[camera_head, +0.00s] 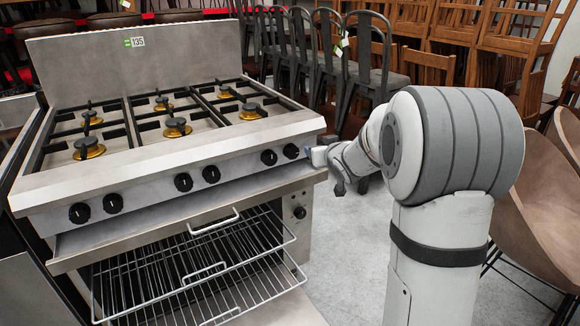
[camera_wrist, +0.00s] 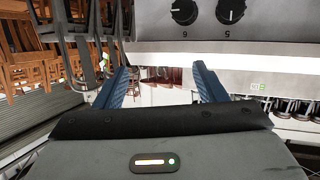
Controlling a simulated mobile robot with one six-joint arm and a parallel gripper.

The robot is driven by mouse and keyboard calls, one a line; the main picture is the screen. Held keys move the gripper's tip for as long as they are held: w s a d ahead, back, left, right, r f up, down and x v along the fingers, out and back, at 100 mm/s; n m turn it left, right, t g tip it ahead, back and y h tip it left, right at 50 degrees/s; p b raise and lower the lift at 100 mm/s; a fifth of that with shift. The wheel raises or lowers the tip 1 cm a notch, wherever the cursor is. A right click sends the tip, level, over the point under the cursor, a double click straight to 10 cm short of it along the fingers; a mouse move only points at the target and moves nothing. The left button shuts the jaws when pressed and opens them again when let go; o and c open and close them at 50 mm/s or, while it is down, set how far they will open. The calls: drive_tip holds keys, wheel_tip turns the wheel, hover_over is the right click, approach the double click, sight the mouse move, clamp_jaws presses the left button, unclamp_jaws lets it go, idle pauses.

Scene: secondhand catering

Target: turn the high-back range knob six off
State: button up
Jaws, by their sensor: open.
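The high-back range (camera_head: 170,165) stands at left in the head view, with a row of black knobs along its front. Knob six (camera_head: 291,151) is the rightmost knob of the row. In the wrist view, knob six (camera_wrist: 184,11) is at the top edge, partly cut off, with "6" printed beside it and its white mark lying sideways. Knob five (camera_wrist: 231,11) is beside it, its mark upright in the picture. My gripper (camera_wrist: 163,82) is open and empty, with blue fingers apart. In the head view it is just right of knob six, apart from it.
An oven rack (camera_head: 190,270) sticks out below the knobs, and a lower knob (camera_head: 299,212) is on the front panel. Dark metal chairs (camera_head: 365,65) stand behind my arm. Brown chairs (camera_head: 545,200) are at right. Bare floor (camera_head: 340,250) lies between the range and my arm.

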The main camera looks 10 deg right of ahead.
sight(294, 153)
drive_tip(key=w+a+f+n+t+y+b, duration=0.25)
drive_tip(key=w+f+y+b, duration=0.35)
drive_tip(key=w+f, duration=0.3)
drive_tip(key=x, duration=0.6)
drive_tip(key=shift+a+f+b, duration=0.2)
drive_tip(key=shift+f+b, duration=0.15)
